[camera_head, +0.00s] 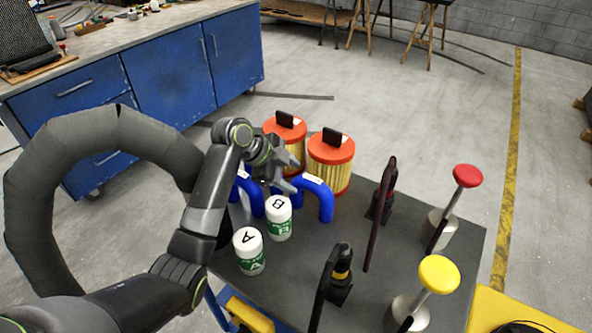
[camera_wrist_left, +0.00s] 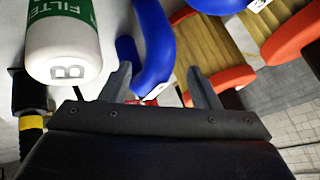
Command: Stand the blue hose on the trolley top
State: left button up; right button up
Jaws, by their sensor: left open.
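Two blue hoses stand like bent arches on the dark trolley top (camera_head: 400,262). The right blue hose (camera_head: 325,200) is mostly clear in the head view; the left blue hose (camera_head: 245,190) is partly hidden by my arm. My left gripper (camera_head: 290,174) is open, over the trolley beside the hoses. In the left wrist view, part of a blue hose (camera_wrist_left: 153,48) shows between and beyond the open fingers of my left gripper (camera_wrist_left: 160,76); I cannot tell whether they touch. My right gripper is out of view.
White bottles A (camera_head: 249,251) and B (camera_head: 279,218) stand in front of the hoses. Two orange-capped filters (camera_head: 331,160) are behind. Dark-handled tools (camera_head: 340,278), a red-topped piece (camera_head: 466,177) and a yellow-topped piece (camera_head: 438,275) stand right. A blue cabinet (camera_head: 165,68) is back left.

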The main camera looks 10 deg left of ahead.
pick_arm(q)
jog(key=p+v, duration=0.7)
jog(key=v, duration=0.1)
jog(key=shift+a+r, duration=0.2)
jog(key=shift+s, duration=0.15)
